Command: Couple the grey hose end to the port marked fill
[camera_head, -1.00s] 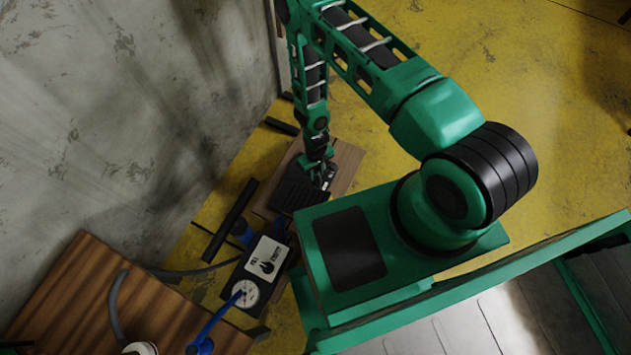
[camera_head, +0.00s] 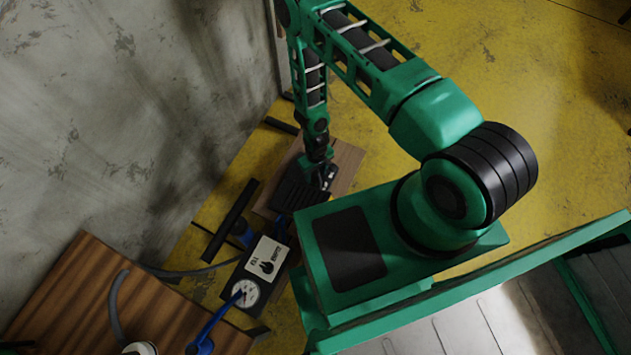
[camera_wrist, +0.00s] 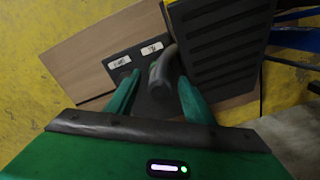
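My gripper (camera_wrist: 160,82) points down over a black panel (camera_wrist: 128,80) on a wooden board; in the head view my gripper (camera_head: 322,177) is low by the black unit (camera_head: 290,190). Its two green fingers stand apart, with a short dark grey tube (camera_wrist: 160,72), apparently the hose end, between them. Gaps show on both sides of the tube. Two white labels, a left one (camera_wrist: 118,62) and a right one (camera_wrist: 152,48), sit on the panel; their words are too small to read, so I cannot tell which marks fill. The tube's lower end and any port under it are unclear.
A black ribbed part (camera_wrist: 215,50) rises right of the panel. A device with a white card (camera_head: 267,258) and a round gauge (camera_head: 245,293) stands nearby, with blue hoses. A wooden surface (camera_head: 70,290) with a grey hose (camera_head: 116,305) lies lower left. A concrete wall (camera_head: 120,110) borders the left.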

